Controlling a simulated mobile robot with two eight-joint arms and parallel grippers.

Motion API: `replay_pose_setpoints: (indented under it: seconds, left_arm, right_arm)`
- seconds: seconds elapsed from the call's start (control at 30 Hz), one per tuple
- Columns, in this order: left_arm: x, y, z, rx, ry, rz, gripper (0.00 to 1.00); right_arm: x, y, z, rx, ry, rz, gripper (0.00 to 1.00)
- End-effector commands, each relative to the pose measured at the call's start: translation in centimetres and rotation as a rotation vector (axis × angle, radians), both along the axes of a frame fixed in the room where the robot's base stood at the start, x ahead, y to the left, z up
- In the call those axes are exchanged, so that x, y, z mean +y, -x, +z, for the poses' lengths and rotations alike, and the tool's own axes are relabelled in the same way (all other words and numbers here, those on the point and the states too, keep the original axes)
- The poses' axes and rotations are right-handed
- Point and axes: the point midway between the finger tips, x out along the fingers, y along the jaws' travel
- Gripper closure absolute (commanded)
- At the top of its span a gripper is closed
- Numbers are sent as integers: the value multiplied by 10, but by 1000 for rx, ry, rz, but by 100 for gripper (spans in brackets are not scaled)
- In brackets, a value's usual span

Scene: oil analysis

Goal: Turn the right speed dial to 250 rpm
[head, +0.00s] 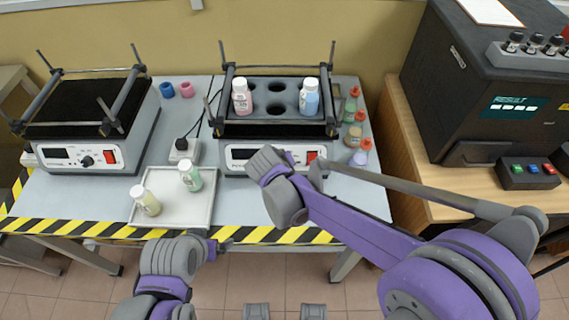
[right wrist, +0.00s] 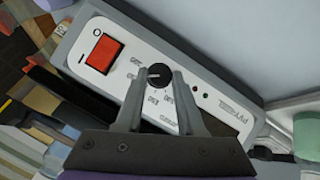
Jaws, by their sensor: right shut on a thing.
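The right shaker (head: 240,155) stands on the grey table, with its white front panel (right wrist: 215,107) facing me. Its black speed dial (right wrist: 159,74) shows in the right wrist view, ringed by printed marks too small to read. My right gripper (right wrist: 158,80) is shut on the dial, one finger on each side of it. In the head view, the right gripper (head: 288,160) is at the panel and hides the dial. My left gripper (head: 220,247) is low, in front of the table's striped edge, away from the shakers; its finger gap is not clear.
A red switch (right wrist: 103,53) is beside the dial. A rack with a pink-labelled bottle (head: 242,97) and a blue bottle (head: 309,97) sits on the right shaker. A tray (head: 178,215) with two bottles is left of it. Small bottles (head: 354,136) stand at right.

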Motion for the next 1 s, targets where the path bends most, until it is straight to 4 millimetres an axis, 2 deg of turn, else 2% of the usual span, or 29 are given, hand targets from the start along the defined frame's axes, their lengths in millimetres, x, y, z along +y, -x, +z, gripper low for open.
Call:
replay_pose_setpoints:
  seconds: [0.07,0.1,0.23,0.63,1.0]
  left_arm:
    - [0,0,0,0,0,0,2]
    - [0,0,0,0,0,0,2]
    - [0,0,0,0,0,0,2]
    - [0,0,1,0,0,0,2]
    - [0,-1,9,-3,0,0,2]
  right_arm:
    - [0,1,-1,1,-1,0,100]
    - [0,1,-1,1,-1,0,57]
    - [0,0,-1,1,0,1,34]
    - [2,4,6,1,0,2,33]
    - [13,44,63,0,-1,3,33]
